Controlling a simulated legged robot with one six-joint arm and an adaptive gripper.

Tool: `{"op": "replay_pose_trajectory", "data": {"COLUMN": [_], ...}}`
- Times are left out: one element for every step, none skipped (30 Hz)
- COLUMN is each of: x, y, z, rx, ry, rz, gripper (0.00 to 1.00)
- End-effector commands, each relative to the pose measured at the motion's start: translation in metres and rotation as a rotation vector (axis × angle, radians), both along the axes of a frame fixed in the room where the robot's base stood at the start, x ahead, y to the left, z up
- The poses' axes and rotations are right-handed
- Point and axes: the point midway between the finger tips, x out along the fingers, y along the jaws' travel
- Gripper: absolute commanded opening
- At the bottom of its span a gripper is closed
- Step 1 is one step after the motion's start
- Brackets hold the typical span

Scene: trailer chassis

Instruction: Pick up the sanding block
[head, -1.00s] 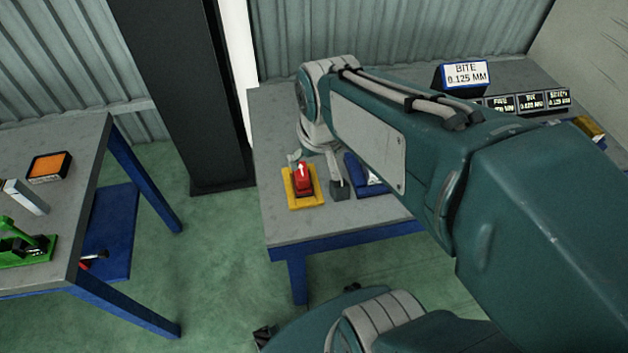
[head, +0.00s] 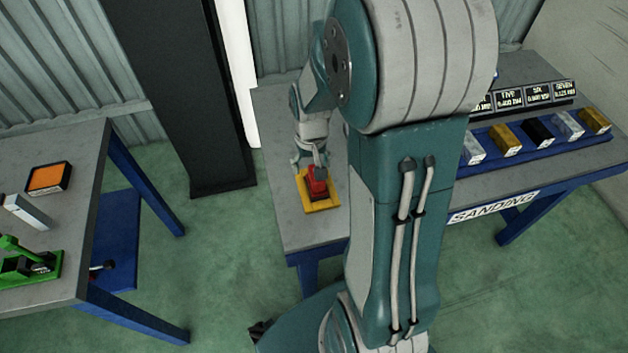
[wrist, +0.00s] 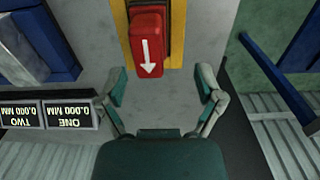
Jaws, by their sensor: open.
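In the wrist view the red block (wrist: 148,42) is at top centre, with the arrow pointing toward my palm. My gripper (wrist: 162,84) is open and empty. Its two fingertips are spread, with the near end of the block just above the gap between them. In the head view my gripper (head: 309,160) is right by the block and partly covers it.
A blue rack (head: 500,160) of several coloured blocks and a row of small displays (head: 538,94) stand at the right of the bench. A blue item (wrist: 35,45) lies beside the base.

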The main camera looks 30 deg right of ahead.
Motion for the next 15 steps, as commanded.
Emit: {"op": "replay_pose_trajectory", "data": {"x": [-0.001,-0.001,-0.001,-0.001,-0.002,-0.003,-0.003,-0.003,-0.004,-0.003,-0.003,-0.003,-0.003,-0.003,-0.003], "y": [0.0,-0.001,-0.002,-0.003,-0.004,-0.005,-0.006,-0.007,-0.007,-0.007,-0.007,-0.006,-0.007,-0.007,-0.007], "z": [-0.003,-0.005,-0.009,-0.012,-0.017,-0.023,-0.028,-0.033,-0.039,-0.043,-0.047,-0.051,-0.053,-0.054,-0.056], "rx": [0.001,0.002,0.002,0.003,0.003,0.003,0.004,0.002,0.002,0.001,0.0,0.0,-0.002,-0.002,-0.002], "ry": [0.002,0.002,0.002,0.002,0.004,0.004,0.005,0.005,0.005,0.004,0.003,0.002,0.002,0.001,0.0], "rz": [-0.001,-0.001,-0.001,-0.001,-0.002,-0.002,-0.002,-0.002,-0.001,-0.001,-0.001,-0.001,-0.001,-0.001,-0.001], "gripper": [0.86,0.86,0.86,0.86,0.86,0.86,0.86,0.86,0.86,0.86,0.86,0.86,0.86,0.86,0.86]}}
